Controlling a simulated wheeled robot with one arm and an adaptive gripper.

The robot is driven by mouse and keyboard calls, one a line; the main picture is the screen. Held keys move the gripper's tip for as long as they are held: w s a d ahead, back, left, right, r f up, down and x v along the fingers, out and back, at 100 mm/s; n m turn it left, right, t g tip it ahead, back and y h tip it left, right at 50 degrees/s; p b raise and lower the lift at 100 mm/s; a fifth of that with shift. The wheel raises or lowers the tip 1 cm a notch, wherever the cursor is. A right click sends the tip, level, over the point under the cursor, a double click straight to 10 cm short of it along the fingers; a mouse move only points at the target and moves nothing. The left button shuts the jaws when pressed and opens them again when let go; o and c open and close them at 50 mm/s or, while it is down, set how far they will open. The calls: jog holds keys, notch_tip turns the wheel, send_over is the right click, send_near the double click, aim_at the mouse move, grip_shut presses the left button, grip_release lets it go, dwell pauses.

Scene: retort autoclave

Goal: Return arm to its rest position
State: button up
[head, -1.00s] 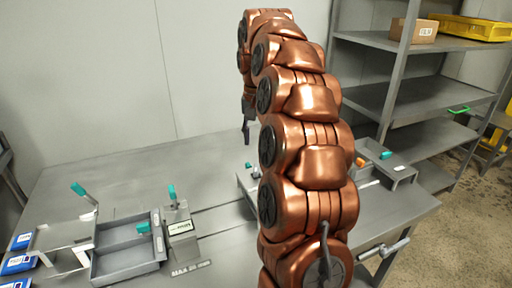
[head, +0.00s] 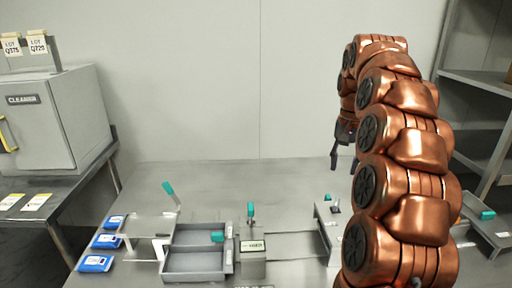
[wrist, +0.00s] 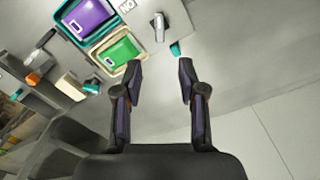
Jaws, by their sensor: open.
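My copper-coloured arm rises along the right side of the head view, bent over at the top. My gripper (head: 345,160) hangs from its far end, pointing down above the back of the grey bench (head: 280,180). In the wrist view my gripper (wrist: 160,67) shows two dark fingers spread apart with nothing between them. Beyond the fingertips are a purple item (wrist: 92,22) in a teal-edged tray and a green item (wrist: 118,54) in a cream-edged tray. The fingers seem apart from both.
A grey two-part tray (head: 195,263), blue-labelled packs (head: 95,263) and teal-handled fixtures (head: 251,212) sit on the bench. A box marked CLEANER (head: 55,125) stands on a side table at left. Shelving (head: 485,85) stands at right. The bench's back left is clear.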

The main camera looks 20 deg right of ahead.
jog(key=shift+a, duration=0.1)
jog(key=s+a+r+n+p, duration=0.1)
jog(key=s+a+n+p, duration=0.1)
jog(key=s+a, duration=0.45)
jog(key=s+a+n+p, duration=0.3)
jog(key=s+a, duration=0.1)
jog(key=a, duration=0.5)
jog(key=s+a+f+n+g+p, duration=0.1)
jog(key=s+a+f+p, duration=0.1)
jog(key=s, duration=0.8)
jog(key=s+a+f+n+p, duration=0.2)
jog(key=s+a+f, duration=0.2)
jog(key=s+a, duration=0.3)
jog(key=s, duration=0.4)
jog(key=shift+f+n+g, duration=0.15)
jog(key=shift+n+g, duration=0.15)
jog(key=shift+g, duration=0.1)
